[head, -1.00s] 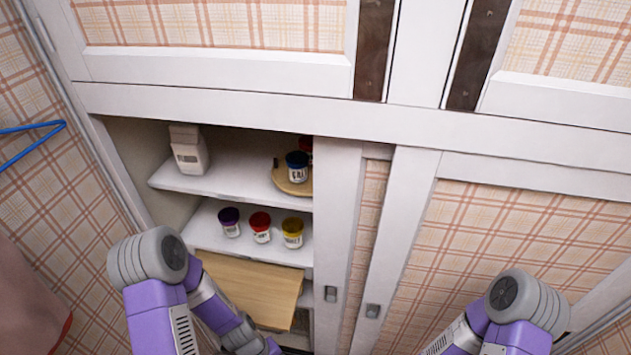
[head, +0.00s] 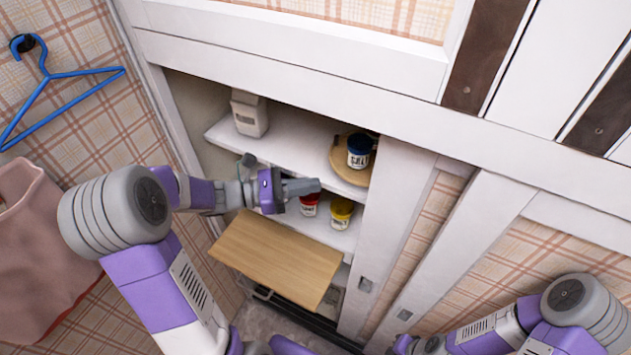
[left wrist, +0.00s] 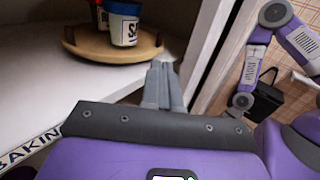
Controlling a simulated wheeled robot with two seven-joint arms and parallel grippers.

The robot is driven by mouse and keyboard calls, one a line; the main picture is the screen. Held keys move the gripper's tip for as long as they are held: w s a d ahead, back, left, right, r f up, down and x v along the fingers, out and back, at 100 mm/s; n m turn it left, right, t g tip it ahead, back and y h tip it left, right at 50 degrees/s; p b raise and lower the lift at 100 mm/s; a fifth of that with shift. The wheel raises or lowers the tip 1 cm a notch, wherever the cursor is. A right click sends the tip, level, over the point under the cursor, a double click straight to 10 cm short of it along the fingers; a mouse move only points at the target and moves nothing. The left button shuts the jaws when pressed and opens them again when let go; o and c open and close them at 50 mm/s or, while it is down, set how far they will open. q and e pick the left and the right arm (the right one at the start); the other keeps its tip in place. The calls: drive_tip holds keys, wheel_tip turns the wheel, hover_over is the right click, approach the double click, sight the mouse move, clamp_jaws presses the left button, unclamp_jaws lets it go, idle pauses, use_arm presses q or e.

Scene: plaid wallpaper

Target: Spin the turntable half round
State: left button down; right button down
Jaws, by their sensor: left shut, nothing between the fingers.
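The turntable (head: 340,160) is a round wooden disc on the upper cupboard shelf, at its right end. A white jar with a blue lid (head: 357,152) stands on it. In the left wrist view the turntable (left wrist: 84,48) carries the blue jar (left wrist: 122,24) and, behind it, a partly cut-off red one (left wrist: 102,14). My left gripper (head: 316,186) is shut and empty, in front of the shelf, left of and slightly below the turntable in the head view. In the left wrist view its fingertips (left wrist: 163,66) are close to the turntable's rim; I cannot tell whether they touch. My right gripper is out of view.
A white carton (head: 249,114) stands at the upper shelf's left. Red (head: 309,205) and yellow (head: 342,213) jars stand on the shelf below, above a wooden board (head: 275,257). The white sliding door (head: 385,230) bounds the opening on the right. A blue hanger (head: 75,73) hangs left.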

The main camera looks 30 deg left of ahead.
sight(364, 192)
use_arm(q)
drive_tip(key=x, duration=1.1)
drive_tip(key=shift+w+d+f, duration=0.1)
drive_tip(key=shift+w+d, duration=0.05)
drive_tip(key=shift+d+f+n+t+y+b, duration=0.1)
drive_tip(key=shift+d+n+t+y+b, duration=0.6)
drive_tip(key=shift+b, duration=0.25)
drive_tip(key=shift+w+d, duration=0.1)
drive_tip(key=shift+d, duration=0.1)
drive_tip(key=shift+w+d+b, duration=0.2)
drive_tip(key=shift+d+b, duration=0.2)
drive_tip(key=shift+d, duration=0.05)
